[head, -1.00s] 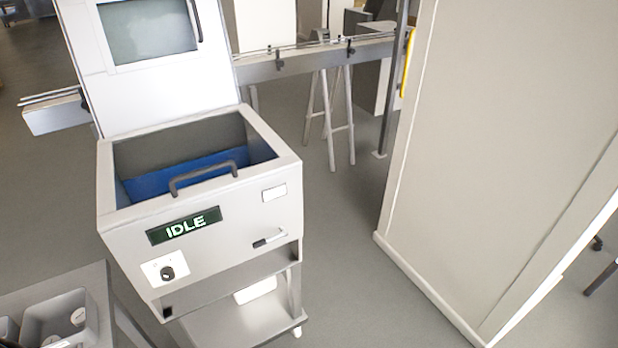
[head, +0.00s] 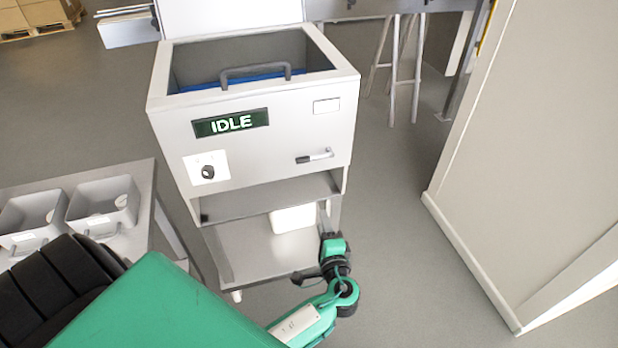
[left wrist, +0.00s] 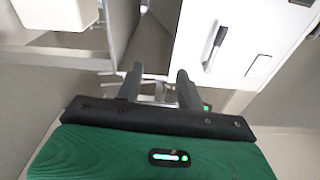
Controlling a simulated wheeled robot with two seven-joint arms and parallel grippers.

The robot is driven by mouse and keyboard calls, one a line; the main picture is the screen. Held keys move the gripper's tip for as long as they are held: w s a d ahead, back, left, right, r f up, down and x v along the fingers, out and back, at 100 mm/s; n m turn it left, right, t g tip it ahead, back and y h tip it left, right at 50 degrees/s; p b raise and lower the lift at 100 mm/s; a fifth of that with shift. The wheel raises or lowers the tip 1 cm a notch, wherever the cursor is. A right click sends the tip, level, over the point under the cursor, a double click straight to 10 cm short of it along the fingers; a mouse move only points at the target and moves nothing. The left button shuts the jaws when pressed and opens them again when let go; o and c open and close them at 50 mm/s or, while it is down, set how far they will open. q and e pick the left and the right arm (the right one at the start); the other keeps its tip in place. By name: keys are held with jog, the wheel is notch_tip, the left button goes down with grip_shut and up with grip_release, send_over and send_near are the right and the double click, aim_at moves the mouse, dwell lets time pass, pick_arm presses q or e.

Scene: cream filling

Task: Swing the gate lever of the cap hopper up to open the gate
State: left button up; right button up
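The cap hopper (head: 255,150) is a white cabinet with an open lid and a green "IDLE" display. Its gate lever (head: 318,156) is a short metal bar with a black end on the lower right front, lying nearly level with the black end to the left. The lever also shows in the left wrist view (left wrist: 215,46), right of the fingers and apart from them. My left gripper (head: 318,268) is below the lever, in front of the lower shelf. In the left wrist view its two fingers (left wrist: 158,72) are spread with nothing between them. My right gripper is in neither view.
A grey table (head: 140,215) with grey bins (head: 104,203) stands at the left. A white container (head: 293,218) sits on the hopper's lower shelf (head: 240,262). A tall beige panel (head: 540,150) stands at the right, with clear floor between it and the hopper.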

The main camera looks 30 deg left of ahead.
aim_at(304, 162)
pick_arm(q)
notch_tip(304, 162, up, 8)
jog(key=s+r+n+y, duration=0.1)
jog(key=s+n+y, duration=0.1)
jog(key=y, duration=0.1)
jog(key=x, duration=0.4)
jog(key=p+x, duration=0.1)
jog(key=x, duration=0.4)
jog(key=p+x, duration=0.1)
jog(key=x, duration=0.3)
jog(key=shift+w+a+f, duration=0.25)
jog(key=shift+w, duration=0.1)
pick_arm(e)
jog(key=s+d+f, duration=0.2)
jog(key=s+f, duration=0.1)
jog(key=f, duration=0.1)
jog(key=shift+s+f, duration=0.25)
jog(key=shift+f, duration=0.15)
pick_arm(q)
grip_shut()
